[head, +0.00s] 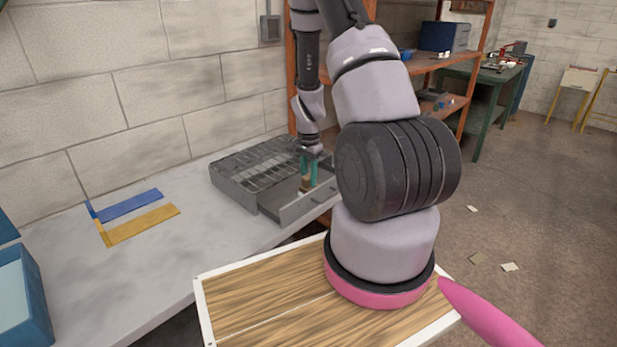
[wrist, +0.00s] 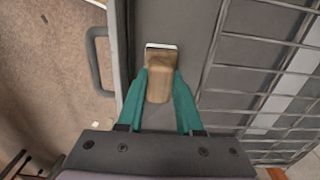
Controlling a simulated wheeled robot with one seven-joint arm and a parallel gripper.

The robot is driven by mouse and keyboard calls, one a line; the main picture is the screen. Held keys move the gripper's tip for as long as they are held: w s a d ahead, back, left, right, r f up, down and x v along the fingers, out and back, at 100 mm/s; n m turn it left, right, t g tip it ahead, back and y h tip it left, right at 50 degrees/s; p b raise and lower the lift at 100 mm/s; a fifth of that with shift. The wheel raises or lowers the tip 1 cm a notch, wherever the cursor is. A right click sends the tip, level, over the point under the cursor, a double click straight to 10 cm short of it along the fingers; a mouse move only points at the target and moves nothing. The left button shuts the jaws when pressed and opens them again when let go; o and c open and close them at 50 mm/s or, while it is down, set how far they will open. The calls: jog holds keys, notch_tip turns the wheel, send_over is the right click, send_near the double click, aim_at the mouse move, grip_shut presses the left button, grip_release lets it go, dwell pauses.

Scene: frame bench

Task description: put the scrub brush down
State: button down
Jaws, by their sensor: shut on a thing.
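The scrub brush (wrist: 160,78) has a tan wooden body with a white edge at its far end in the wrist view. My gripper (wrist: 161,82) has teal fingers shut on the two sides of the wooden body. In the head view my gripper (head: 308,172) points down into the open grey drawer (head: 306,206), with the brush (head: 305,184) low between its fingers. The bristles are mostly hidden. I cannot tell whether the brush touches the drawer floor.
The drawer belongs to a grey unit with a wire-grid top (head: 258,160) on the pale bench (head: 200,245). The drawer's handle (wrist: 97,60) shows in the wrist view. Blue and yellow strips (head: 140,222) lie on the bench at left. An orange shelf (head: 430,62) stands behind.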

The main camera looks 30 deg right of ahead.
jog(key=c, duration=0.6)
grip_release()
jog(key=shift+f, duration=0.1)
jog(key=shift+o, duration=0.2)
notch_tip(320, 180, up, 12)
notch_tip(320, 180, up, 10)
jog(key=n+t, duration=0.2)
send_over(309, 175)
jog(key=s+a, duration=0.1)
jog(key=a, duration=0.3)
jog(key=s+a+r+n+t+y, duration=0.1)
jog(key=s+a+r+n, duration=0.3)
jog(key=s+r, duration=0.5)
jog(key=s+a+r+n+t+y, duration=0.1)
jog(key=s+a+r+n+t, duration=0.2)
jog(key=s+r, duration=0.6)
notch_tip(309, 175, up, 3)
jog(key=a+t, duration=0.1)
jog(key=a, duration=0.1)
jog(key=shift+s+a+f+n, duration=0.15)
jog(key=shift+s+a+n, duration=0.15)
jog(key=shift+s+n, duration=0.1)
